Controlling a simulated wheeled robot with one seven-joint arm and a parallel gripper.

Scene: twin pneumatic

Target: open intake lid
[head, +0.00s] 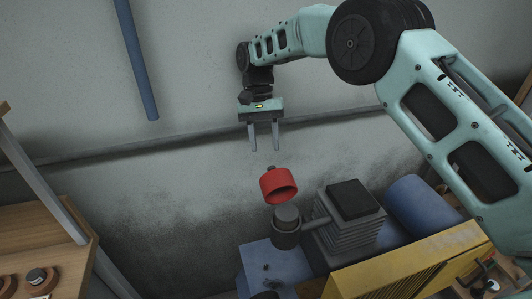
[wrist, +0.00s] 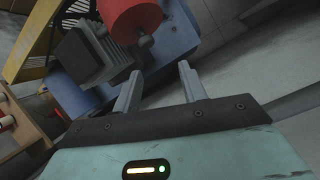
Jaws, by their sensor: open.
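The intake lid is a red round cap (head: 278,187) with a small grey knob on top. In the head view it appears raised above the dark cylindrical intake (head: 286,238), tilted, with its underside facing the camera. How it is joined to the intake is not clear. In the wrist view the red lid (wrist: 131,16) is at the top, with its knob (wrist: 146,41) towards my fingers. My gripper (head: 265,138) is above the lid, fingers pointing down, open and empty. It is apart from the knob. My fingers also show in the wrist view (wrist: 158,88).
A grey finned block with a black top (head: 353,198) stands right of the intake on blue machinery (head: 262,262). A blue tank (head: 420,205) and yellow panel (head: 410,265) lie further right. A wooden shelf (head: 35,240) is at left. A blue pipe (head: 137,60) hangs at upper left.

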